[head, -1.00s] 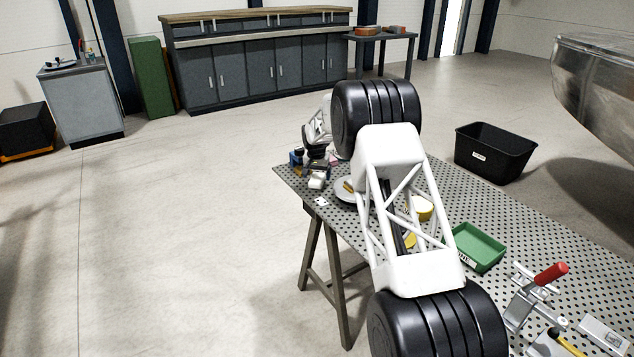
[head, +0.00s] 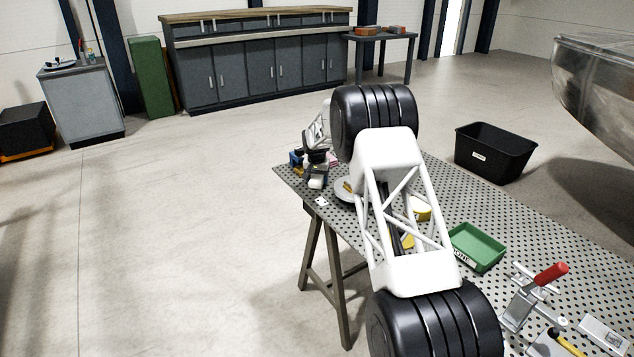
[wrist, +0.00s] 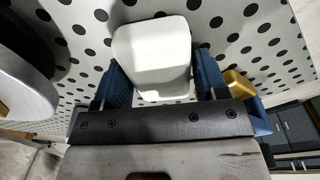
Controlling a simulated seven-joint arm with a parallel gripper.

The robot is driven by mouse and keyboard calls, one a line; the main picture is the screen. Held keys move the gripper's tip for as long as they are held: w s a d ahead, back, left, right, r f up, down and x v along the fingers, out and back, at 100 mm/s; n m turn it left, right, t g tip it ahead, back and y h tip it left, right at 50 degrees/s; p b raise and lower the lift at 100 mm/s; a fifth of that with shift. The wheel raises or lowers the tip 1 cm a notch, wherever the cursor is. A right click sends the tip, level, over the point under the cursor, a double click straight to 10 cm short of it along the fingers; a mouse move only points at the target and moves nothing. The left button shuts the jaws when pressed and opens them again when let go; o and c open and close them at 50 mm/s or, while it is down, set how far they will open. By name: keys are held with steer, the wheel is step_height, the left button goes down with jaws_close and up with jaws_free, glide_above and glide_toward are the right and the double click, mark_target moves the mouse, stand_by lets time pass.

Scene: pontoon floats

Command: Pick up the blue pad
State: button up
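My gripper (wrist: 160,82) is open, its two blue textured fingers standing apart in the wrist view. A white block with rounded corners (wrist: 150,50) shows between and beyond the fingers; I cannot tell whether they touch it. A blue object (wrist: 262,118), possibly the blue pad, is partly hidden at the right, outside the fingers, beside a yellow piece (wrist: 238,84). In the head view, a blue item (head: 296,158) lies at the table's far left corner, left of my gripper (head: 317,176). The white block (head: 317,183) is beneath the gripper there.
The perforated table (head: 520,220) holds a grey round plate (head: 346,190) close to the gripper, a green tray (head: 477,247) and a red-handled clamp (head: 535,290). A black bin (head: 495,153) stands beyond the table. My arm hides part of the tabletop.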

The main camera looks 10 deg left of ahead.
mark_target(317, 177)
steer(key=c, duration=0.6)
steer(key=shift+o, duration=0.2)
steer(key=shift+r, duration=0.1)
steer(key=shift+r, duration=4.9)
steer(key=o, duration=0.4)
steer(key=shift+c, duration=1.3)
